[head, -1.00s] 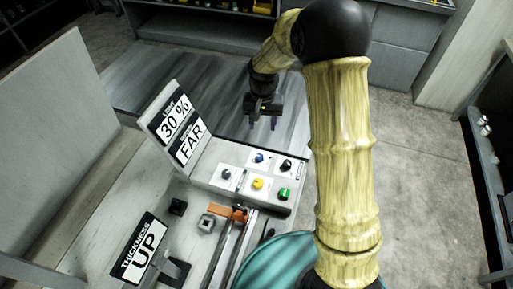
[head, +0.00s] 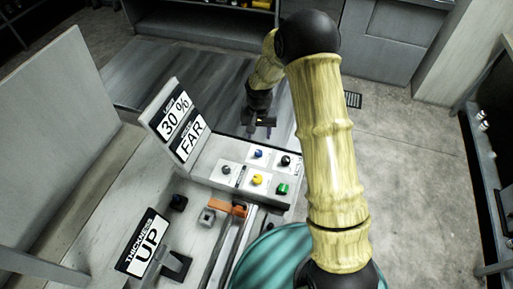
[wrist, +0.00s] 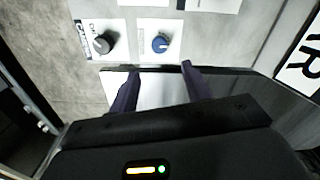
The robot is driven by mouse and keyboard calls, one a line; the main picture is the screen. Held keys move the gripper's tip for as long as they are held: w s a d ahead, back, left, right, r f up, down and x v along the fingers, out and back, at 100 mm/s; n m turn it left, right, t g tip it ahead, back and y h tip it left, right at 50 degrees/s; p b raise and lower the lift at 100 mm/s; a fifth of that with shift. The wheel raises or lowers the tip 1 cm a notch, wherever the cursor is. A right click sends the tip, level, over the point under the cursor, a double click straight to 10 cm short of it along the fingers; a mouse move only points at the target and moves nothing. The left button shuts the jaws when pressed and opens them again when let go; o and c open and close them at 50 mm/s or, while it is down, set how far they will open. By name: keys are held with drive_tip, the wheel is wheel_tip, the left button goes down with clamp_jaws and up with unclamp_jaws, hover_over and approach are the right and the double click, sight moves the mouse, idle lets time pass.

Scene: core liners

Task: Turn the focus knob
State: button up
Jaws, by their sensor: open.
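A sloped grey control panel (head: 207,152) carries several knobs on white plates: a dark grey knob (head: 225,170), a blue knob (head: 259,154), a black knob (head: 286,160), a yellow knob (head: 256,179) and a green knob (head: 282,189). Their labels are too small to read, so I cannot tell which is the focus knob. My gripper (head: 260,133) is open and empty beyond the panel's far edge. In the wrist view my gripper (wrist: 160,70) points at the panel. The blue knob (wrist: 160,43) lies just ahead of the fingers, apart from them; a dark knob (wrist: 104,43) is to its left.
A sign (head: 181,124) reading "30 %" and "FAR" stands left of the knobs. A "THICKNESS UP" sign (head: 143,243) stands at the lower left. An orange part (head: 226,207) on a rail lies in front of the panel.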

sight(259, 151)
wheel_tip(259, 151, down, 10)
drive_tip(key=shift+f+p, duration=0.15)
drive_tip(key=shift+p, duration=1.05)
drive_tip(key=c, duration=1)
drive_tip(key=shift+f+n+b, duration=0.1)
drive_tip(key=shift+n+b, duration=0.85)
drive_tip(key=shift+n, duration=0.55)
drive_tip(key=o, duration=1)
